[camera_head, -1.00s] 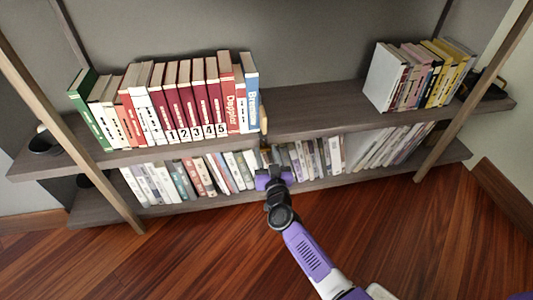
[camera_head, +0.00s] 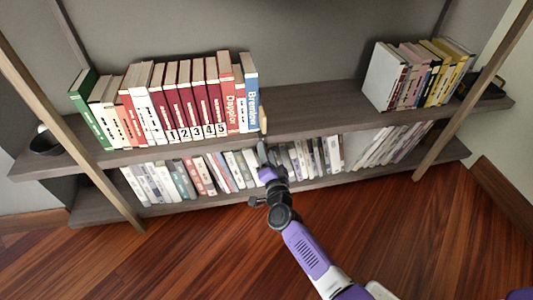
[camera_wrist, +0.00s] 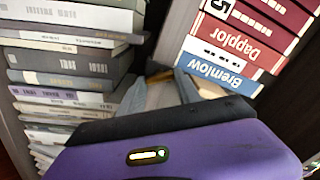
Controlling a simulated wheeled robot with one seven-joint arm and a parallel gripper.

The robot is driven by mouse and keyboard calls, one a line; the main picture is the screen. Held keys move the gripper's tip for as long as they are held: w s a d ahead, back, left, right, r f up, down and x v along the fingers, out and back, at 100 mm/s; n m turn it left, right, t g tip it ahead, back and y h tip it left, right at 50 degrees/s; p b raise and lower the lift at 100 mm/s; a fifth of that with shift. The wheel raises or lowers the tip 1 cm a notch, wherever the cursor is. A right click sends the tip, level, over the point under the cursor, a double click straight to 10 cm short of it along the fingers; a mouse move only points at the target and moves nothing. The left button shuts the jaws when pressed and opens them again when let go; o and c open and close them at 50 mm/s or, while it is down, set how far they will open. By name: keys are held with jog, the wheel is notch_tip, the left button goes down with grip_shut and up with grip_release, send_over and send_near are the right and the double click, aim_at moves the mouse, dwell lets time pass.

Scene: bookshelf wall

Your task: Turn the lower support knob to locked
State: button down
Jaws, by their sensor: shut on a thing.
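My gripper (camera_head: 262,155) reaches the gap between the book rows on the lower shelf. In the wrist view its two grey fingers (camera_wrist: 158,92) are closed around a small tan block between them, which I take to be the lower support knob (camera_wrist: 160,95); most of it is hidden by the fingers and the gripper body. In the head view the gripper covers it. I cannot read a lock mark or its exact angle. A second tan wooden piece (camera_head: 264,117) stands above, beside the blue Bremlow book (camera_head: 251,92) on the upper shelf.
Lower-shelf books stand close on both sides of my gripper, left row (camera_head: 185,178) and right row (camera_head: 310,157). The upper shelf board (camera_head: 310,108) lies just above the gripper. Wooden posts (camera_head: 70,115) flank the shelves. The red wood floor (camera_head: 400,240) in front is clear.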

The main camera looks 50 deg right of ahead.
jog(key=m+b, duration=0.1)
jog(key=m, duration=0.5)
jog(key=shift+f+m, duration=0.15)
jog(key=shift+m, duration=0.15)
dwell(0.3)
jog(key=c, duration=0.8)
grip_release()
jog(key=shift+c, duration=0.2)
jog(key=p+v, duration=0.2)
jog(key=v, duration=0.6)
jog(key=shift+p, duration=0.3)
jog(key=shift+w, duration=0.1)
